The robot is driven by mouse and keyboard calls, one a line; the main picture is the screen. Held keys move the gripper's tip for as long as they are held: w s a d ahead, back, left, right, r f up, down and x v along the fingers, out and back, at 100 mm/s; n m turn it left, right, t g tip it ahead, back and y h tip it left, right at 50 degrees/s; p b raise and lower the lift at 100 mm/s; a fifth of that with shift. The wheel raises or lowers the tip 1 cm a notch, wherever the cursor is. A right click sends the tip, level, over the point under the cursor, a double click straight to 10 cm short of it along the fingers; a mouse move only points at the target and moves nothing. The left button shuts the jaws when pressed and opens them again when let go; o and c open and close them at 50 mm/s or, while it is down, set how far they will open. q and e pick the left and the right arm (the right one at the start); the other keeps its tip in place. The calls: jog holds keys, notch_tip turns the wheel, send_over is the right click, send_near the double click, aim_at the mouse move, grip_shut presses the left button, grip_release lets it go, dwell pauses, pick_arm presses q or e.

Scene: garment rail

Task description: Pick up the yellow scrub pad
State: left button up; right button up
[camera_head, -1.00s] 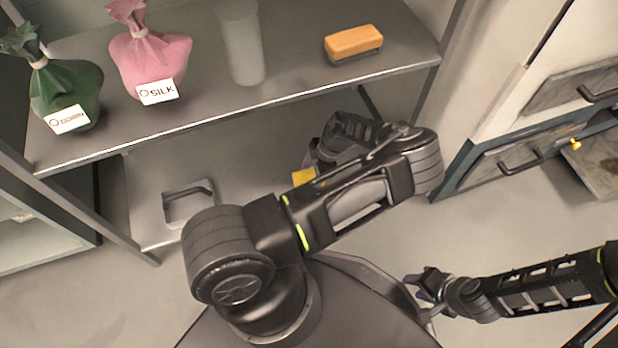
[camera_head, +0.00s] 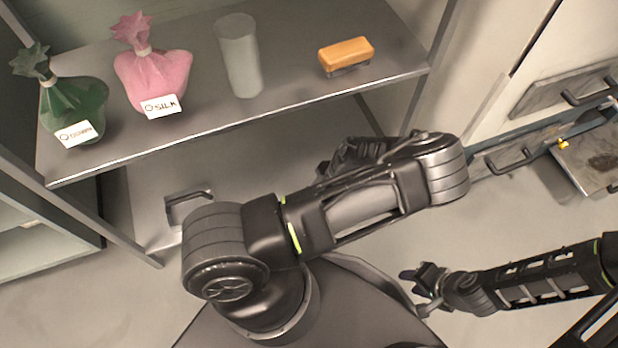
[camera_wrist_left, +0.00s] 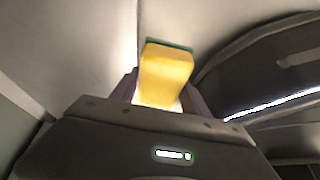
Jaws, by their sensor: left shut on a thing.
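The yellow scrub pad (camera_wrist_left: 166,75), with a thin green layer along its far edge, is between the fingers of my left gripper (camera_wrist_left: 160,95) in the left wrist view. The gripper is shut on it, and the pad sticks out past the fingertips. In the head view the pad does not show; my left arm hides it and most of the left gripper. My right gripper (camera_head: 418,289) is at the lower right of the head view, apart from the shelf, with its fingers spread and nothing seen between them.
The upper shelf (camera_head: 290,95) holds a green bag (camera_head: 75,108), a pink bag (camera_head: 150,75), a frosted cup (camera_head: 240,58) and an orange block with a dark underside (camera_head: 346,54). A dark handle-like frame (camera_head: 188,203) is on the lower shelf. Drawers with handles (camera_head: 510,160) stand at the right.

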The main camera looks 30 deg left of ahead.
pick_arm(q)
jog(key=s+d+p, duration=0.1)
jog(key=s+d, duration=0.4)
jog(key=d, duration=0.2)
dwell(0.4)
